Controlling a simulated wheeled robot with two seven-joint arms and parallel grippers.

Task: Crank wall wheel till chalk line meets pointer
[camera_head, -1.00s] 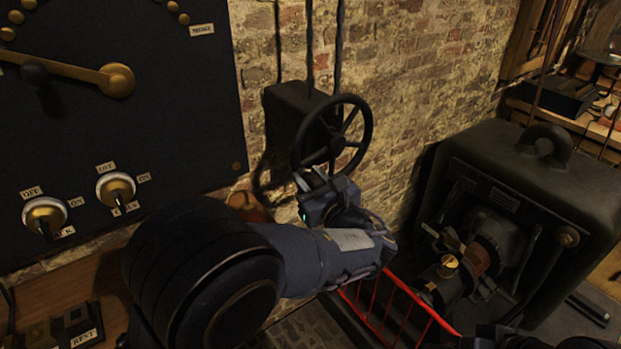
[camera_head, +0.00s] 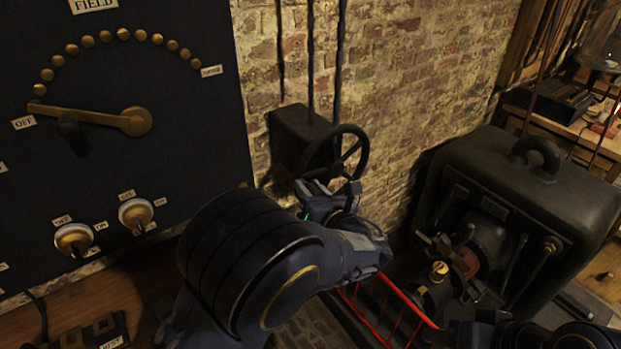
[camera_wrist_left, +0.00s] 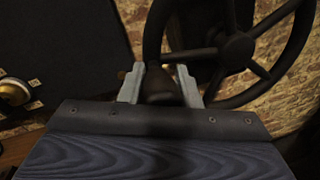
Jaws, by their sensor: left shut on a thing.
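The dark spoked wall wheel (camera_head: 357,145) stands out from a black box (camera_head: 287,140) on the brick wall. My left gripper (camera_head: 322,188) is at its lower rim. In the left wrist view the wheel (camera_wrist_left: 236,48) fills the upper right, and my left gripper (camera_wrist_left: 162,84) is shut on a dark, rounded piece (camera_wrist_left: 157,88) at the rim. I cannot tell whether that piece is a crank handle or the rim itself. I cannot make out a chalk line or a pointer. Dark parts of my right arm show at the bottom right edge; its fingers cannot be made out.
A black panel (camera_head: 190,110) with a brass lever (camera_head: 105,119) and two knobs is left of the wheel. A large dark machine (camera_head: 560,190) stands right, with a red rail (camera_head: 375,315) before it. My left arm covers the lower middle.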

